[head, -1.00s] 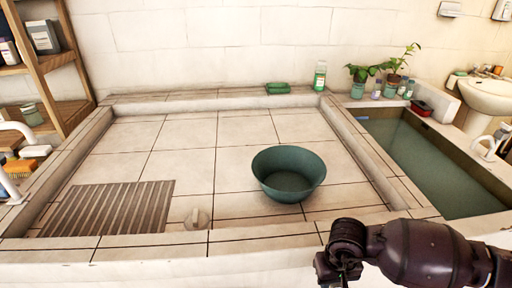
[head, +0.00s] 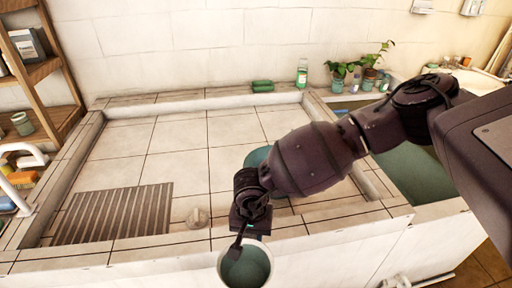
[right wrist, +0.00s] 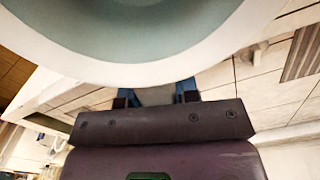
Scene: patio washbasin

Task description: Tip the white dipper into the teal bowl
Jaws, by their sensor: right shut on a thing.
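The white dipper (head: 223,270) is at the bottom of the head view, in front of the basin's front ledge. Its mouth faces up, and its inside shows a flat teal-green surface that looks like water. My right gripper (head: 240,243) is shut on the dipper at its far side. In the right wrist view the dipper's white rim (right wrist: 130,73) fills the top, just beyond the fingers (right wrist: 155,97). The teal bowl (head: 257,156) stands on the tiled basin floor, mostly hidden behind my right arm. My left gripper is out of view.
A water trough (head: 408,172) lies to the right, partly behind my arm. A green bottle (head: 302,74) and potted plants stand along the back. The tiled floor's left half is clear.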

